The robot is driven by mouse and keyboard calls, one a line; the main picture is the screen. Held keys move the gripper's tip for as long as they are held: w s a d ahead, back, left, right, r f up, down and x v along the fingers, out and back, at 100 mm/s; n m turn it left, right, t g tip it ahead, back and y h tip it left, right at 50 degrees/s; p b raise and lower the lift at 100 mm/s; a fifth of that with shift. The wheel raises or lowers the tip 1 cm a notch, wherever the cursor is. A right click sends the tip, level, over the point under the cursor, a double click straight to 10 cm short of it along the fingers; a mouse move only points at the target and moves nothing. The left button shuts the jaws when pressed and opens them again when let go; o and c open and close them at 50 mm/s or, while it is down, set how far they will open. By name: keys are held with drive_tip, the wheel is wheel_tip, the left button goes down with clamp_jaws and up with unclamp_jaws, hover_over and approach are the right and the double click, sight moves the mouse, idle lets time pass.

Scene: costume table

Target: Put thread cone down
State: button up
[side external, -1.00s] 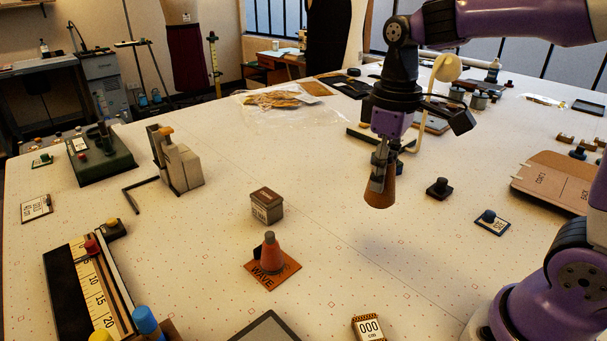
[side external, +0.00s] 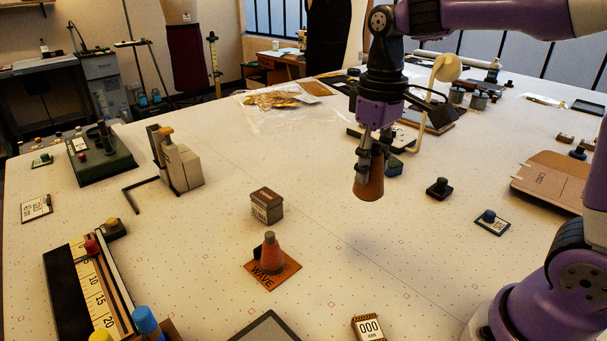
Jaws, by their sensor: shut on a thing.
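A brown thread cone (side external: 369,183) hangs below my gripper (side external: 370,160), wide end down. My gripper points down and is shut on the cone's upper part. The cone is above the table (side external: 330,245), apart from it, with a soft shadow on the surface below and in front. Another cone, orange-red with a grey top (side external: 271,255), stands upright on an orange card marked WAVE (side external: 263,281) nearer the camera. Whether the two cones are of the same kind I cannot tell.
A small grey-brown box (side external: 266,207) stands left of the held cone. A black knob (side external: 438,188) and a blue-knobbed card (side external: 491,221) lie to its right. Boards and a cream-headed stand (side external: 446,68) are behind. The table's middle is mostly clear.

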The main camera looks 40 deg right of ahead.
drive_tip(key=s+d+f+n, duration=0.1)
drive_tip(key=n, duration=0.1)
drive_tip(key=s+f+n, duration=0.1)
drive_tip(key=s+n, duration=0.1)
drive_tip(key=s+d+f+n, duration=0.1)
drive_tip(key=s+n, duration=0.1)
drive_tip(key=shift+d+f, duration=0.2)
drive_tip(key=shift+d, duration=0.15)
drive_tip(key=shift+s+d+f, duration=0.1)
drive_tip(key=shift+d+f, duration=2.55)
drive_tip(key=shift+d, duration=0.3)
drive_tip(key=shift+s+d+f, duration=0.1)
drive_tip(key=shift+d+f, duration=2.55)
drive_tip(key=shift+d, duration=0.25)
drive_tip(key=shift+f, duration=0.15)
drive_tip(key=o, duration=1.2)
drive_tip(key=shift+c, duration=0.2)
